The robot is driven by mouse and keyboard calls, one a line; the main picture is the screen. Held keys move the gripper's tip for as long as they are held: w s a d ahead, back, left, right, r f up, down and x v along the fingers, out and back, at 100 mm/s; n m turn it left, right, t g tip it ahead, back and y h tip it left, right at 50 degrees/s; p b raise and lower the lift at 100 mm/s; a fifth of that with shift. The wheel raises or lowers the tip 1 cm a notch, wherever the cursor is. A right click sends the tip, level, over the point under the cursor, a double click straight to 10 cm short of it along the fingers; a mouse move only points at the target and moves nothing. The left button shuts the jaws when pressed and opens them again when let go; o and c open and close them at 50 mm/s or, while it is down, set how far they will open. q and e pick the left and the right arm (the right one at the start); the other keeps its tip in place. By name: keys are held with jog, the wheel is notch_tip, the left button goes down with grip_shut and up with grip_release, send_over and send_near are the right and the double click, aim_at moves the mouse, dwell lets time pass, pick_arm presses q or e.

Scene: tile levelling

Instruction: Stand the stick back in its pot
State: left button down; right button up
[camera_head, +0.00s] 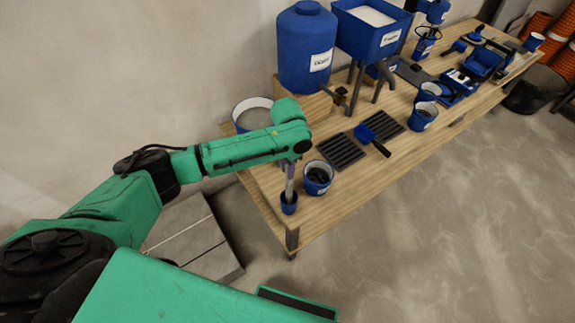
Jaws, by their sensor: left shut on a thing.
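My left gripper (292,163), at the end of the green arm, is shut on the stick from above. My right gripper is not in view.
A white-rimmed tub (252,114) is behind my arm. Dark grates (342,151) and a blue scoop (366,133) lie farther right. The table's front edge (340,212) is near.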

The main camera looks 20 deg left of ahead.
pick_arm(q)
jog(key=shift+f, duration=0.45)
jog(key=c, duration=0.7)
grip_release()
jog(key=shift+o, duration=0.2)
jog(key=shift+r, duration=0.1)
notch_tip(320, 180, up, 14)
jog(key=b, duration=0.2)
jog(key=shift+r, duration=0.25)
jog(key=shift+f, duration=0.1)
